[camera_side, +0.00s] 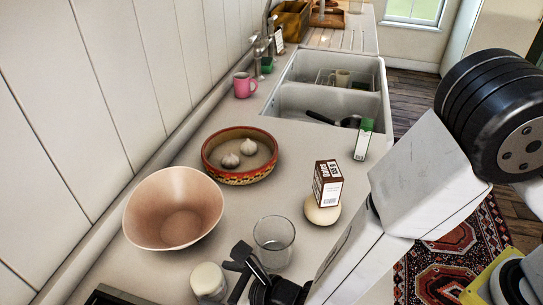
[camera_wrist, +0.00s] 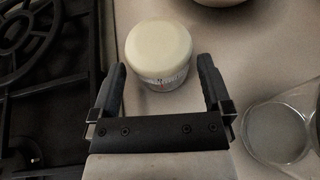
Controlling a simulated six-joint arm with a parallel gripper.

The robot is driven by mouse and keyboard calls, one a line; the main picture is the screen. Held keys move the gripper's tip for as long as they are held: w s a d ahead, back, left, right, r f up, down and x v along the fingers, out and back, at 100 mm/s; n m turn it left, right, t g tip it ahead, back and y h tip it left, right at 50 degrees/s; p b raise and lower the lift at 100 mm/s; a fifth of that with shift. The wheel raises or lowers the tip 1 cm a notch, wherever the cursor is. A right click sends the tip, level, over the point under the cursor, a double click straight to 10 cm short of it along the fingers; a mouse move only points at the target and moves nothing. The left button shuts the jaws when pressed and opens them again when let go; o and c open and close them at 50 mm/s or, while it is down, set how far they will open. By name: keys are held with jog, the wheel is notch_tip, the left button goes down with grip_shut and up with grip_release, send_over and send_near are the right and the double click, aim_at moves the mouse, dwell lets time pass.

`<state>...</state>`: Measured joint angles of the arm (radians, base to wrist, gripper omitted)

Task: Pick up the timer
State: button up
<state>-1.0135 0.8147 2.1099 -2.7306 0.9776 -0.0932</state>
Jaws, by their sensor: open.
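A short, round, cream-topped object (camera_wrist: 159,50) with a printed band around its side stands upright on the counter. It fits the timer best, but I cannot read the print. In the side view it is the pale round object (camera_side: 208,281) at the bottom, left of my gripper (camera_side: 243,262). In the wrist view my gripper (camera_wrist: 163,75) is open and empty. Its two dark fingers point toward the object, one on each side of its near part, with visible gaps. I cannot tell the height of the fingertips above the counter.
A clear glass (camera_side: 273,242) stands close beside my gripper. A black hob (camera_wrist: 40,70) lies left of the object in the wrist view. A pinkish bowl (camera_side: 174,208), a patterned dish (camera_side: 240,177) with garlic and a small box (camera_side: 327,184) by a round beige item stand farther back.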

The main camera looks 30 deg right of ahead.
aim_at(207, 282)
jog(key=shift+x, duration=1.8)
jog(key=shift+s, duration=0.1)
jog(key=c, duration=1.3)
